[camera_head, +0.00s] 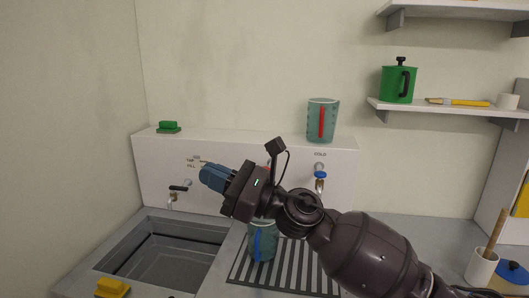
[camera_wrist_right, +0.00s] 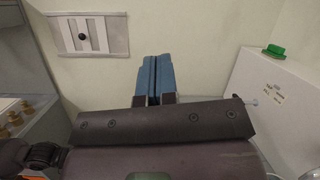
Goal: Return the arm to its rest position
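My right gripper (camera_head: 212,177) reaches in from the lower right, in front of the white panel at the back, above the counter and near the sink's right side. Its blue fingers point left. In the wrist view the right gripper (camera_wrist_right: 154,80) has its two fingers together with nothing between them. My left gripper is in neither view.
A grey sink (camera_head: 165,255) lies at the left, with a yellow object (camera_head: 112,287) at its front. A blue-striped cup (camera_head: 262,243) stands on the drain grille, partly behind my arm. A clear jug (camera_head: 322,120) stands on the white ledge. Shelves (camera_head: 455,108) are at the upper right.

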